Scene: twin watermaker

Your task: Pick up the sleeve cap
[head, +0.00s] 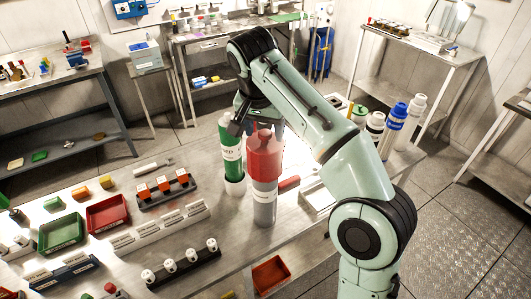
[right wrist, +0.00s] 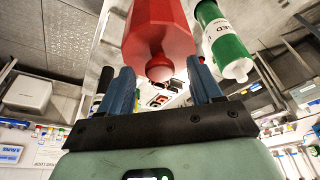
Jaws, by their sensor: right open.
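A red cap with faceted sides (head: 265,155), which I take to be the sleeve cap, sits on top of an upright grey cylinder (head: 264,208) on the bench. In the right wrist view the red cap (right wrist: 158,30) has a round knob at its end. My right gripper (right wrist: 162,75) is open and empty. Its two blue fingers stand either side of the knob, close to it; I cannot tell whether they touch it. In the head view my right gripper (head: 258,124) is just above and behind the cap, partly hidden. My left gripper is not in view.
A green and white cylinder (head: 232,160) stands close to the left of the cap; it also shows in the right wrist view (right wrist: 222,40). Several bottles (head: 394,130) stand to the right beyond my arm.

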